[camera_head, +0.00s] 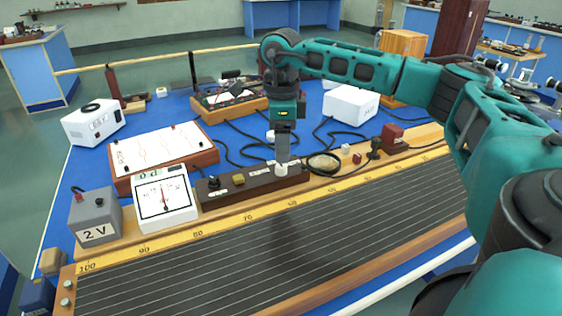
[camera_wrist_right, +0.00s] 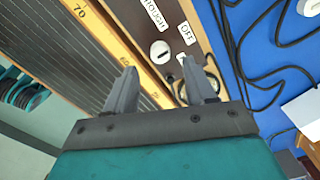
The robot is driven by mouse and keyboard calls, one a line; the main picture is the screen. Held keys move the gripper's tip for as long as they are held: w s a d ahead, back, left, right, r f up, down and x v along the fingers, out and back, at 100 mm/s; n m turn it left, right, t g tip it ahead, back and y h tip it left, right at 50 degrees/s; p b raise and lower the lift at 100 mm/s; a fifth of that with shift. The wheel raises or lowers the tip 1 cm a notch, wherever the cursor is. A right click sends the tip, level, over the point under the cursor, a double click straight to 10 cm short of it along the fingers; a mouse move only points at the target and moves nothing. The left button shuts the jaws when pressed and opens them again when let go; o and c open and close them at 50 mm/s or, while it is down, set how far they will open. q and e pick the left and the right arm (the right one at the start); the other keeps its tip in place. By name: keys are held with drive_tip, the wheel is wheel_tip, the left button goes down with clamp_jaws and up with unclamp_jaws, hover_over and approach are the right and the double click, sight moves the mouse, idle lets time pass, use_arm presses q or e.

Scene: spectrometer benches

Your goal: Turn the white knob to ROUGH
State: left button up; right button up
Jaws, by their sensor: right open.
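The white knob (camera_wrist_right: 160,50) is a round white disc with a dark bar across it, on a dark brown strip. In the head view the white knob (camera_head: 281,170) is at the strip's right part, under my right gripper. A ROUGH label (camera_wrist_right: 153,13) and an OFF label (camera_wrist_right: 187,33) lie beside it; another white label is partly hidden by a finger. My right gripper (camera_wrist_right: 159,66) is open and points down, its fingers apart on either side of the knob in the wrist view. I cannot tell whether they touch it or which label it points to. My left gripper is out of view.
The brown strip (camera_head: 235,190) also carries a black knob (camera_head: 214,181). A white meter (camera_head: 165,198) and a grey 2 V box (camera_head: 96,217) stand left of it. The long wire board (camera_head: 290,240) lies in front. Black cables (camera_head: 240,148) run behind.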

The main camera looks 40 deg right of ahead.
sight(281, 166)
wheel_tip(281, 166, down, 4)
drive_tip(key=shift+r, duration=0.1)
drive_tip(key=shift+f, duration=0.35)
clamp_jaws()
idle(0.4)
